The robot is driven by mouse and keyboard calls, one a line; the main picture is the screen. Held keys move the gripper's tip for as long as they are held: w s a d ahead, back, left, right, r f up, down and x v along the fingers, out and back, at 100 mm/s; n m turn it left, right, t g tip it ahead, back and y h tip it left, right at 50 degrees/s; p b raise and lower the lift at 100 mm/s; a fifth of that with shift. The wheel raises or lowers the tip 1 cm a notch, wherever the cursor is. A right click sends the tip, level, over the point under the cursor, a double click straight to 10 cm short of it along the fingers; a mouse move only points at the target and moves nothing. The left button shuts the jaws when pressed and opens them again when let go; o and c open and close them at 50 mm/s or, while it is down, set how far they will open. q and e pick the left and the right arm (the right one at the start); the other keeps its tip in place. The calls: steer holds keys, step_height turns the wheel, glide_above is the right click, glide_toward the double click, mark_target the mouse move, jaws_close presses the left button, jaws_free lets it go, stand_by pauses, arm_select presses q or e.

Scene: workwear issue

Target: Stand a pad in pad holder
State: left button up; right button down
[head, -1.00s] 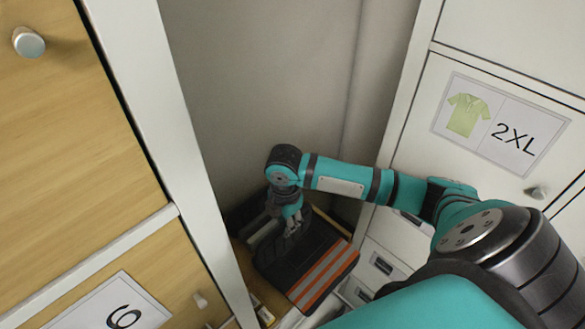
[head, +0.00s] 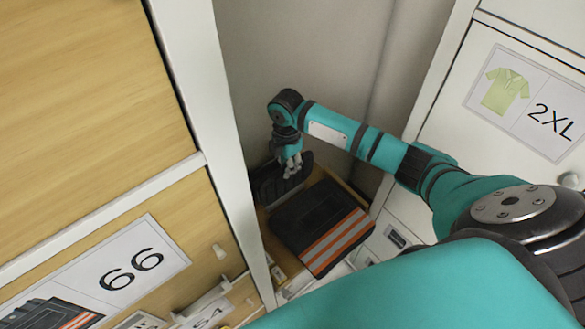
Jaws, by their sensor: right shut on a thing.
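My right gripper (head: 291,168) reaches down in the corner between the cabinets. It is shut on a dark, rounded pad (head: 287,190), which is partly hidden behind the fingers. The pad is close to the back wall, just beyond a folded black garment. A dark shape (head: 262,178) at the left of the pad may be part of the pad holder, but its outline is too dark to make out. I cannot tell whether the pad is inside the holder or only beside it. My left gripper is not in view.
The folded black garment with orange and silver stripes (head: 335,240) lies on a wooden surface in front of the pad. A wooden cabinet with a white frame (head: 225,130) stands close on the left. A white cabinet marked 2XL (head: 535,110) stands on the right.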

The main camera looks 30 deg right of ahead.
steer(key=w+f+b, duration=0.5)
steer(key=f+b, duration=0.3)
steer(key=f, duration=0.1)
steer(key=shift+w+d+f, duration=0.15)
steer(key=shift+w+d, duration=0.05)
steer(key=shift+w, duration=0.1)
stand_by(0.5)
steer(key=c, duration=1.2)
jaws_free()
step_height(320, 180, up, 12)
